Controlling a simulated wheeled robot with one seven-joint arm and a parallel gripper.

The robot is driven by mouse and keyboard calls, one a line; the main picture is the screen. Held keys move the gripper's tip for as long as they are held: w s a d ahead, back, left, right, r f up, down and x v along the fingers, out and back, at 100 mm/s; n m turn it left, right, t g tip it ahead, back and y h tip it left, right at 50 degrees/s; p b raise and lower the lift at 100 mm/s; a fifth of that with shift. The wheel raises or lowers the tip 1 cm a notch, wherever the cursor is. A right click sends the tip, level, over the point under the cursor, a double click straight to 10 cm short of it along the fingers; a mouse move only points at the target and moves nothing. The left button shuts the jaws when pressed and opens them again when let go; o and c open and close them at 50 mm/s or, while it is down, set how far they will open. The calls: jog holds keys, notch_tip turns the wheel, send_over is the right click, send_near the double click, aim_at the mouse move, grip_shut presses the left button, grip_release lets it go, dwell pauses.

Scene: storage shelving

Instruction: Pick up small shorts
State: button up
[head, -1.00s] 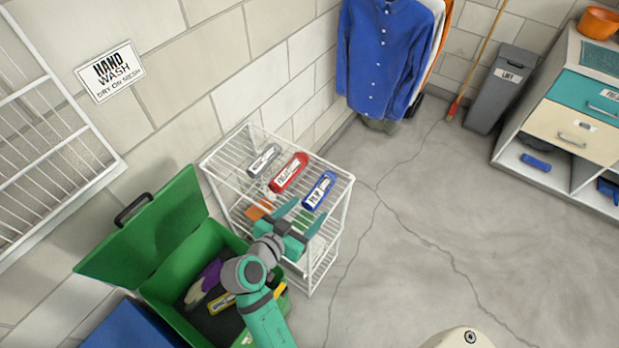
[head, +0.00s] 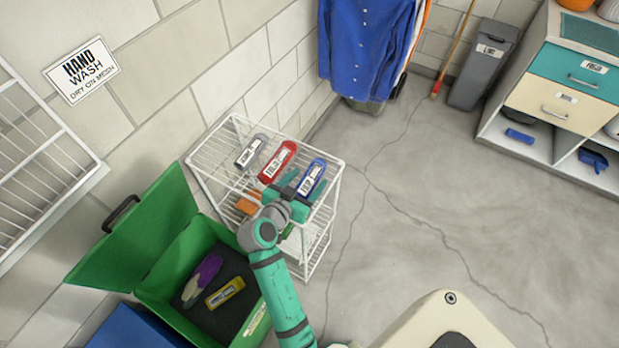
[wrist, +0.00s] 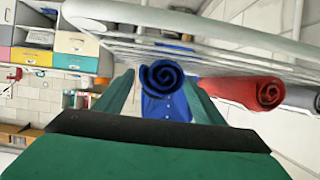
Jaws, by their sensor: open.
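Three rolled garments with white labels lie side by side on the top of a white wire rack: a grey roll (head: 251,151), a red roll (head: 277,162) and a blue roll (head: 312,178). The label print is too small to read, so I cannot tell which is the small shorts. My gripper (head: 298,192) is open at the near end of the blue roll. In the wrist view the blue roll's spiral end (wrist: 162,77) sits between the spread teal fingers. I cannot tell how deep it lies between them. The red roll (wrist: 268,94) is to the right.
The white wire rack (head: 213,160) has lower shelves with an orange item (head: 248,204). An open green bin (head: 175,328) holds a yellow labelled roll (head: 225,292) and a purple-white item (head: 203,277). A blue shirt (head: 365,50) hangs behind. Floor to the right is clear.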

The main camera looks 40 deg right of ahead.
jog(key=shift+x, duration=1.05)
jog(key=shift+a, duration=0.1)
jog(key=c, duration=1.2)
jog(key=shift+r, duration=0.15)
